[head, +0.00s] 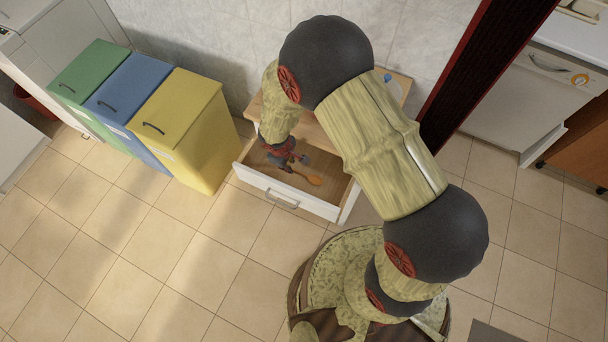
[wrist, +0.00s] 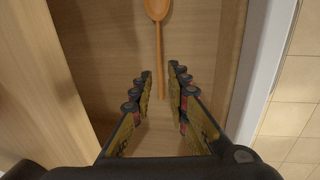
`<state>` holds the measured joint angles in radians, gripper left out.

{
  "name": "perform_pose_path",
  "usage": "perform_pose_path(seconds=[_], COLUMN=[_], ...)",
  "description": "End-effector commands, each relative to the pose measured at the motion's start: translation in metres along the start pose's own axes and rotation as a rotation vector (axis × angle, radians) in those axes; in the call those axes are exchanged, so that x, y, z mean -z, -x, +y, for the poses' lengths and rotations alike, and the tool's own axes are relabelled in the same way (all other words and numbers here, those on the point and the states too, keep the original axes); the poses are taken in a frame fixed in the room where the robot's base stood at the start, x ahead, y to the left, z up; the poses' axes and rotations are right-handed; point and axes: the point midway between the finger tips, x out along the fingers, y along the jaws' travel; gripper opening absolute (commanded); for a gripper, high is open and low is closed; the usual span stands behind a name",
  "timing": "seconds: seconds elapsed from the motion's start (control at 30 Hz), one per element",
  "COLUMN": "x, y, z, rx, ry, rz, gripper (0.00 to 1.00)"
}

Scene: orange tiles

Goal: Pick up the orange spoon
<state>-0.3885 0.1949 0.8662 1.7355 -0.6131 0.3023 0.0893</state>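The orange spoon (wrist: 158,10) lies on the floor of an open drawer (wrist: 106,45). In the wrist view its bowl is at the top edge and its handle runs down to between my fingertips. In the head view the spoon (head: 313,180) shows inside the drawer (head: 290,202), with its bowl toward the right. My gripper (wrist: 160,82) is open, with its two fingers on either side of the handle's end. In the head view my gripper (head: 285,160) is over the drawer's left part and hides some of it. I cannot tell how far above the spoon the fingertips are.
Yellow (head: 182,125), blue (head: 128,98) and green (head: 88,72) bins stand to the left. A blue item (head: 387,78) is on the cabinet top.

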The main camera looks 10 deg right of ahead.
Motion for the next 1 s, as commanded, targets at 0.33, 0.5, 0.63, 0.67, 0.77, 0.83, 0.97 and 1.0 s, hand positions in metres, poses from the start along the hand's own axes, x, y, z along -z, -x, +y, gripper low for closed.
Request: perform_pose_path(seconds=[0.33, 0.5, 0.63, 0.67, 0.77, 0.83, 0.97, 1.0], x=[0.002, 0.002, 0.002, 0.002, 0.002, 0.002, 0.002, 0.002], y=[-0.044, -0.043, -0.043, -0.043, -0.042, -0.042, -0.042, -0.042], z=[0.000, 0.000, 0.000, 0.000, 0.000, 0.000, 0.000, 0.000], rx=[0.001, 0.001, 0.001, 0.001, 0.001, 0.001, 0.001, 0.001], ry=[-0.001, -0.001, -0.001, -0.001, -0.001, -0.001, -0.001, -0.001], rz=[-0.002, -0.001, -0.001, -0.001, -0.001, -0.001, -0.001, -0.001], gripper=[0.17, 0.17, 0.10, 0.09, 0.03, 0.00, 0.00, 0.00])
